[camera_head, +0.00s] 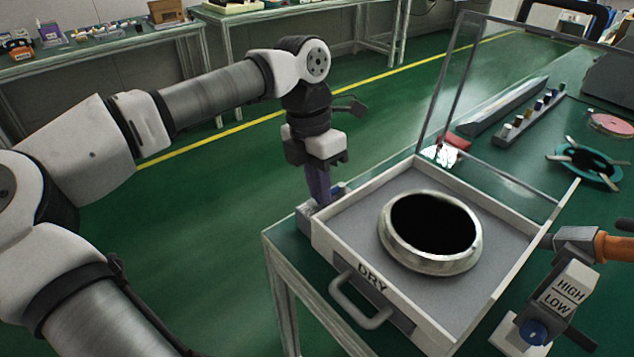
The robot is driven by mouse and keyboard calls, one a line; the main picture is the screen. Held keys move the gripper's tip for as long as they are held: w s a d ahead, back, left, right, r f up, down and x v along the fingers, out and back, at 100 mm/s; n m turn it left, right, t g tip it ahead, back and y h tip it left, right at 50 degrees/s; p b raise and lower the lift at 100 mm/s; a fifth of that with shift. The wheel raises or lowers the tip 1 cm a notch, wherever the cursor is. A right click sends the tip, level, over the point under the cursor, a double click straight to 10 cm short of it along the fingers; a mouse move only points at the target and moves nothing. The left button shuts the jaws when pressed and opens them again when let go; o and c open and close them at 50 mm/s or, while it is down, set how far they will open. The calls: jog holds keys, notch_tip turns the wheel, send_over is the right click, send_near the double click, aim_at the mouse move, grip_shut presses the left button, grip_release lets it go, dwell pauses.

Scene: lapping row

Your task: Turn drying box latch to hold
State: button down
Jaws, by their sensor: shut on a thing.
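The drying box (365,283) is a pale open tray marked DRY, with a handle on its front. Its clear framed lid (487,120) stands raised at the back. The latch (339,190) seems to be the small blue and grey fitting at the box's left corner, mostly hidden by my gripper. My gripper (319,190) points down at that corner, shut on a dark purple-blue upright piece that appears to be part of the latch. The exact contact and the latch's setting cannot be made out.
A round metal ring (430,232) with a dark middle lies in the box. At right stand a HIGH/LOW switch box (562,290) and an orange-handled tool (612,248). A teal disc with arms (583,164) and a knob strip (530,118) lie behind. Floor at left is clear.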

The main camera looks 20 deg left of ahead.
dwell(0.3)
jog(key=c, duration=1.5)
grip_release()
jog(key=shift+o, duration=0.2)
